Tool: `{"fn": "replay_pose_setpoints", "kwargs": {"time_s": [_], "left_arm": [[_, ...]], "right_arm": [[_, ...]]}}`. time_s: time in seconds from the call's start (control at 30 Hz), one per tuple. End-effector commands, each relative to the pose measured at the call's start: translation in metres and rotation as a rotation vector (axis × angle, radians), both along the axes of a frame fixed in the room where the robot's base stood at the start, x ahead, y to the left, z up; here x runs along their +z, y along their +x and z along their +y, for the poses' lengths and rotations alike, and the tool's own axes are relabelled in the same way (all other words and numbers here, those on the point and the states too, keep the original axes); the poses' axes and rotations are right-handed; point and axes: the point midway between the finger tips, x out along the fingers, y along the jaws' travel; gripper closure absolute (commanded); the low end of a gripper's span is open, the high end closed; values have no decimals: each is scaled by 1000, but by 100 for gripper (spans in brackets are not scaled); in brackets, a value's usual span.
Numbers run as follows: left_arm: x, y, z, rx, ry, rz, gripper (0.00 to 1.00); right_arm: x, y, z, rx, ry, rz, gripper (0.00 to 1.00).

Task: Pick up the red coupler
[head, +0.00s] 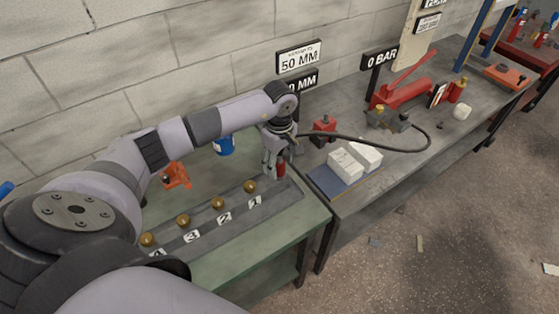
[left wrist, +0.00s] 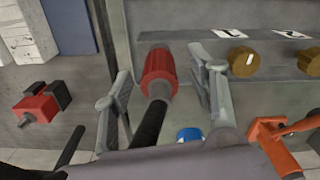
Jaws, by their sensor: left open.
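The red coupler (left wrist: 158,68) is a ribbed red cylinder on the end of a black hose (left wrist: 149,122). In the left wrist view it lies between the two fingers of my left gripper (left wrist: 160,90), with visible gaps on both sides. In the head view the coupler (head: 281,170) shows just beside the fingers of my left gripper (head: 272,160), over the far end of the grey strip on the green bench. The gripper is open and partly hides the coupler. My right gripper is not in view.
Brass fittings (head: 218,203) stand in a row by number labels. An orange tool (head: 175,175) and blue container (head: 224,147) are nearby. A red block (head: 323,129), white boxes (head: 346,165) and a red pump (head: 402,94) stand on the grey bench.

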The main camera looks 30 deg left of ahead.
Motion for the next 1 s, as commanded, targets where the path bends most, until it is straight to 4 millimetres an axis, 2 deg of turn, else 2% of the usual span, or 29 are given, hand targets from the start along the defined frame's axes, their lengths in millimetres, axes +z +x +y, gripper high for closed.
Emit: {"fn": "replay_pose_setpoints", "kwargs": {"time_s": [0.13,0.37,1.0], "left_arm": [[-13,0,0,1,0,0,48],[-15,0,0,0,1,-2,48],[-15,0,0,1,1,-1,90]], "right_arm": [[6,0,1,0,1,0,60],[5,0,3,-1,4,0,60],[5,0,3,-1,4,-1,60]]}}
